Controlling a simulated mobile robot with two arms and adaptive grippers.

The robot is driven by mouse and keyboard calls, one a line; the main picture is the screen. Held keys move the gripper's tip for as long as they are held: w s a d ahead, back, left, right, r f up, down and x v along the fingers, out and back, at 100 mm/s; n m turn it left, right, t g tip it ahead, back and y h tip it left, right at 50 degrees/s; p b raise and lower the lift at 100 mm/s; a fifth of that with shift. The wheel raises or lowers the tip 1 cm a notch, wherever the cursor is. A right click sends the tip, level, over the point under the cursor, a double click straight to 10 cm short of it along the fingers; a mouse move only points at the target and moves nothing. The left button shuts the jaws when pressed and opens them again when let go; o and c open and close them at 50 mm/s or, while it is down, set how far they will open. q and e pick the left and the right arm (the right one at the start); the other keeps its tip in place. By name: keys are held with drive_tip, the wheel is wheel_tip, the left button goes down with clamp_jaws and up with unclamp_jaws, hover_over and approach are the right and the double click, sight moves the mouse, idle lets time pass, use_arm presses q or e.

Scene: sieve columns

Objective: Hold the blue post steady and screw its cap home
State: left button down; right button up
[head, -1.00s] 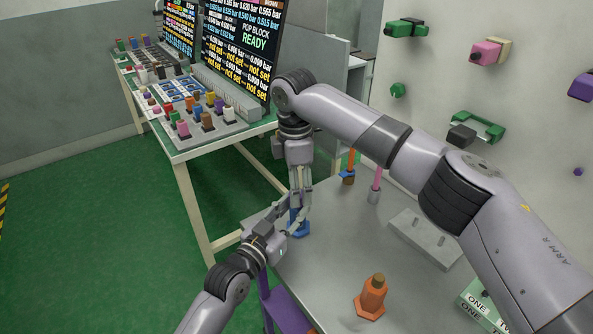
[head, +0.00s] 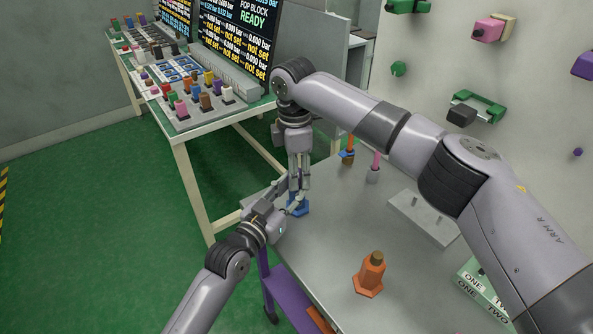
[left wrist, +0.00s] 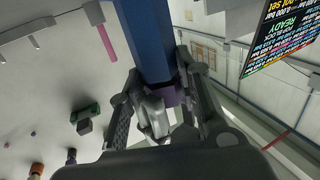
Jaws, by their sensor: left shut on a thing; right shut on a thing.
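The blue post (head: 298,209) stands at the near-left edge of the grey table, mostly hidden by my grippers in the head view. In the left wrist view the blue post (left wrist: 151,40) runs down from the top, with a purple piece, seemingly the cap (left wrist: 170,96), at its end. My left gripper (left wrist: 163,72) is shut around the post; it also shows in the head view (head: 291,207). My right gripper (head: 298,188) points down from above and is shut at the post's top. Its hold on the cap is partly hidden.
An orange post (head: 370,272) with a brown top stands on the table (head: 325,240). A grey block with pins (head: 424,218), a pink post (head: 374,167) and an orange rod (head: 349,147) are farther back. A bench with coloured caps (head: 200,99) and screens is at left.

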drive_tip(key=c, duration=0.4)
drive_tip(key=o, duration=1.2)
drive_tip(key=shift+r, duration=2.35)
drive_tip(key=o, duration=0.6)
drive_tip(key=shift+f, duration=0.1)
drive_tip(key=shift+c, duration=0.2)
